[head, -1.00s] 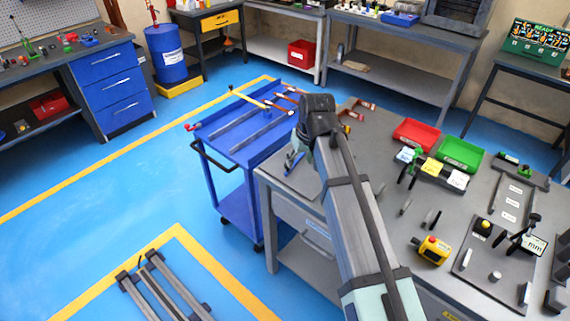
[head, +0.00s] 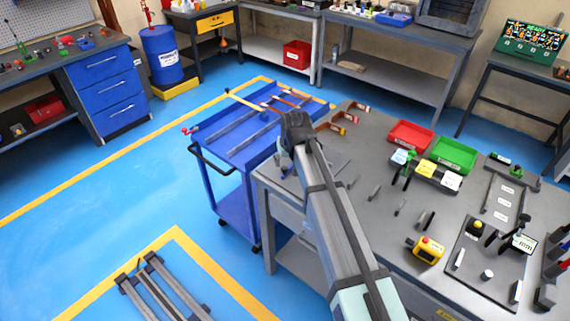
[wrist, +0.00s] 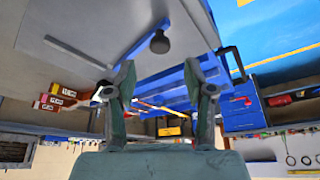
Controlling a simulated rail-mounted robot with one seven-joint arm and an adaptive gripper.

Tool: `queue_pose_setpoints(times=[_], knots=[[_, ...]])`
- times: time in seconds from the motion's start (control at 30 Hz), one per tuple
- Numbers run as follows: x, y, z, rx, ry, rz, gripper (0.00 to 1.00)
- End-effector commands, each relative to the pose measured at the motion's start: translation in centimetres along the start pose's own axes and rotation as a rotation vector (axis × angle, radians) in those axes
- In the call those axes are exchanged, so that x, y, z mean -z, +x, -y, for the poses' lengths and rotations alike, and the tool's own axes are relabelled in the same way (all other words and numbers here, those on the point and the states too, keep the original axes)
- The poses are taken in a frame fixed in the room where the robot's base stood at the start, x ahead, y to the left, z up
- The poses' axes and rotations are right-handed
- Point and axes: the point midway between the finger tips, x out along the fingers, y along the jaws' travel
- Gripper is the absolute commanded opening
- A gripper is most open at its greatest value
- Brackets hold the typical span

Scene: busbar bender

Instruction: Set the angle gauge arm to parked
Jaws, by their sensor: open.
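In the wrist view a blue bar (wrist: 146,42) with a round dark knob (wrist: 160,43) lies against the grey bench top; it looks like the angle gauge arm, but I cannot tell for certain or read its setting. My gripper (wrist: 158,78) is open and empty, its two fingers apart. The knob appears beyond the fingertips, roughly between them in the picture and clear of both. In the head view my arm hangs over the near left corner of the grey bench (head: 375,185) and hides most of the gripper and that spot.
A blue trolley (head: 204,150) with long bars stands left of the bench. Red (head: 411,135) and green (head: 453,154) bins, a yellow control box (head: 427,250) and a plate with an mm display (head: 523,243) occupy the bench's right side. Several small upright pieces stand mid-bench.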

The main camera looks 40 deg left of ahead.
Motion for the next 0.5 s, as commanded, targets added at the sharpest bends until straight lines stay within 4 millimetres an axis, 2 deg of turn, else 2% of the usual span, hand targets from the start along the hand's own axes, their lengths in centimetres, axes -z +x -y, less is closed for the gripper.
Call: queue_pose_setpoints(times=[0.2, 0.3, 0.5], knots=[[0.1, 3.5, 0.0, 0.0, 0.0, 0.002, 0.54], [0.1, 4.6, 0.0, 0.0, 0.0, 0.002, 0.54], [0.0, 5.7, 0.0, 0.0, 0.0, 0.001, 0.54]])
